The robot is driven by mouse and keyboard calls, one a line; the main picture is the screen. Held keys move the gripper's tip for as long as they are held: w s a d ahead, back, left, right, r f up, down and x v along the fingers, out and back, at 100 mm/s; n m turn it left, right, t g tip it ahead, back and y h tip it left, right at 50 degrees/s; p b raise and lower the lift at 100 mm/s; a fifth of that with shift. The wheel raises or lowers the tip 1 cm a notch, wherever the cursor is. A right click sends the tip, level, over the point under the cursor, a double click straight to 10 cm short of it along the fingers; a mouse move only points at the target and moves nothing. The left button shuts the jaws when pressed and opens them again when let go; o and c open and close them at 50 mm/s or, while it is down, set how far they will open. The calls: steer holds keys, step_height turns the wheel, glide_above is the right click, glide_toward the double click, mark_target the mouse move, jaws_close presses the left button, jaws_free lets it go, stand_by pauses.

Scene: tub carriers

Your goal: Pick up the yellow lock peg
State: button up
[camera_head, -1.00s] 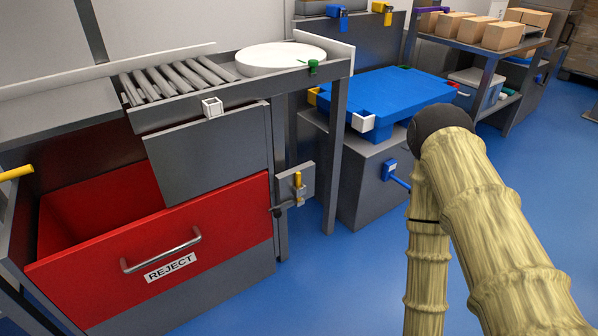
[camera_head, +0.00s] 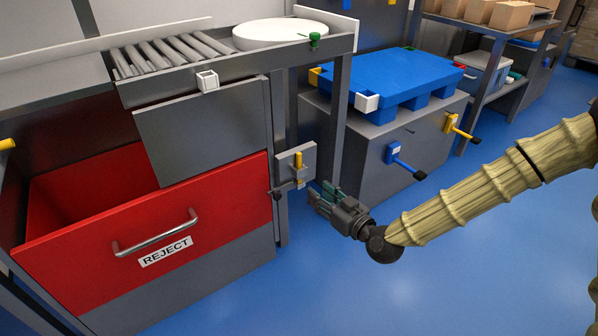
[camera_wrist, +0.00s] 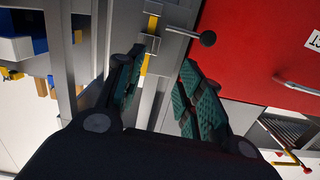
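The yellow lock peg (camera_head: 298,162) stands upright in a grey latch plate (camera_head: 284,166) on the post beside the red reject bin. In the wrist view the yellow peg (camera_wrist: 152,23) shows at the top, beyond the fingertips and near the left finger. A dark round-ended latch rod (camera_wrist: 207,39) lies beside it. My gripper (camera_head: 322,194) is just right of and below the latch plate in the head view. In the wrist view my gripper (camera_wrist: 162,66) is open, its two green-padded fingers apart with nothing held between them.
The red reject bin (camera_head: 80,262) with its metal handle (camera_head: 155,235) is left of the latch. A grey post stands close to my gripper. A blue pallet (camera_head: 395,82) lies on a grey cabinet behind, with blue (camera_head: 402,160) and yellow (camera_head: 460,128) levers. The blue floor in front is clear.

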step_height(320, 180, up, 3)
steer(key=w+t, duration=0.1)
steer(key=w, duration=0.1)
steer(key=b, duration=0.2)
glide_toward(300, 160)
steer(key=x, duration=0.3)
steer(key=b+x, duration=0.2)
steer(key=x, duration=0.1)
steer(key=b+x, duration=0.1)
steer(key=shift+w+a+f+b, duration=0.15)
steer(key=shift+w+f+b, duration=0.15)
steer(key=shift+w+b, duration=0.1)
steer(key=shift+w+a+r, duration=0.15)
steer(key=shift+w+a, duration=0.1)
steer(key=shift+w, duration=0.05)
jaws_close()
